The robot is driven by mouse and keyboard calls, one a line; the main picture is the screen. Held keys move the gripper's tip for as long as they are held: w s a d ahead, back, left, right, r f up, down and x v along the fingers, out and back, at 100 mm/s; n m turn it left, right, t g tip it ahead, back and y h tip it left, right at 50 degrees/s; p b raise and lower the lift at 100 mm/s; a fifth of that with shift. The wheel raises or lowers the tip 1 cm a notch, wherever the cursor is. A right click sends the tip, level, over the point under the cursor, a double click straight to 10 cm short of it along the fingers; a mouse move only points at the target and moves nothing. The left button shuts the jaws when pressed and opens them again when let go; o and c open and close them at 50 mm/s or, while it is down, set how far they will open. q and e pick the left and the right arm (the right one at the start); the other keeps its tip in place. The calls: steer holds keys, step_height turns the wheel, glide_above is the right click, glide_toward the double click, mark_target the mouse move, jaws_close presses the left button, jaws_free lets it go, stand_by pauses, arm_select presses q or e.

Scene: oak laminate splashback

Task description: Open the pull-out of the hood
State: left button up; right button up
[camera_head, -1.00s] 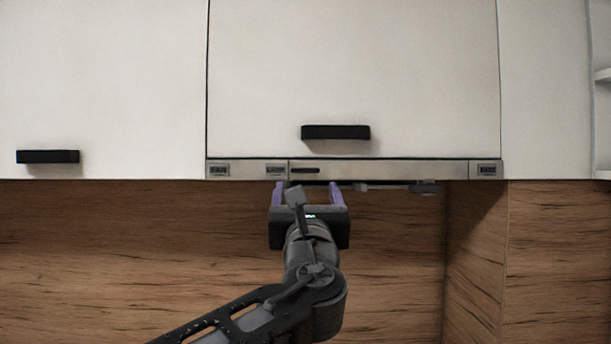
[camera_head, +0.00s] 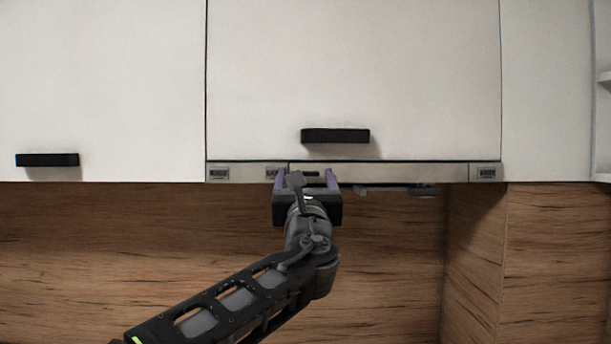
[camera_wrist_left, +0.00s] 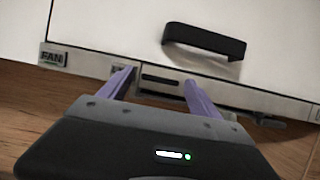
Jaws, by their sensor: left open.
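The hood's pull-out front is a thin metallic strip (camera_head: 400,173) under the white cabinet door; it looks flush with the cabinet. It also shows in the left wrist view (camera_wrist_left: 90,62), with a button marked FAN (camera_wrist_left: 53,58) at its left. My left gripper (camera_head: 306,178) is open, its purple fingers pointing up at the strip. In the left wrist view the fingers (camera_wrist_left: 155,86) lie on either side of a short dark slot (camera_wrist_left: 162,80) in the strip. My right gripper is not in view.
A black handle (camera_head: 335,136) sits on the white door (camera_head: 350,70) just above the strip. Another handle (camera_head: 47,160) is on the left cabinet. A wooden splashback (camera_head: 100,240) is behind my arm. Dark parts (camera_head: 395,190) hang under the hood to the right.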

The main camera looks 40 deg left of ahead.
arm_select(q)
steer(key=shift+c, duration=0.3)
jaws_close()
stand_by(0.5)
